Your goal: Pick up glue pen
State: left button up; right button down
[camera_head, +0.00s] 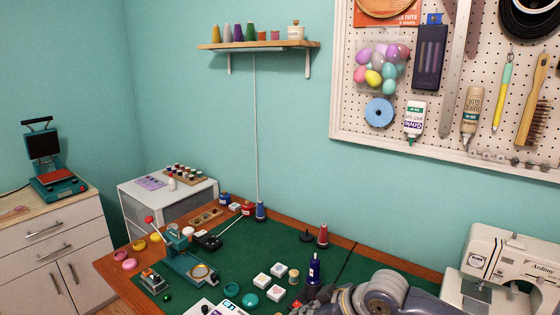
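Several items could match the glue pen, and I cannot tell which one it is. On the pegboard hang a white bottle with a dark green cap (414,121), a tan glue bottle (470,113) and a slim yellow and teal pen (503,92). A small dark blue bottle (314,269) stands upright on the green worktable. A grey arm of mine, seemingly the right, rises at the bottom edge. Dark parts at its left end look like my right gripper (316,296), close to the blue bottle; its fingers are unclear. My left gripper is out of view.
The worktable (343,272) carries a teal press (186,262), thread spools and small white boxes. A sewing machine (508,268) stands at the right. The pegboard (345,110) hangs on the wall behind, with a small shelf (258,45) to its left.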

aim_at(313, 278)
jog(key=k+j, duration=0.85)
jog(key=j, duration=0.1)
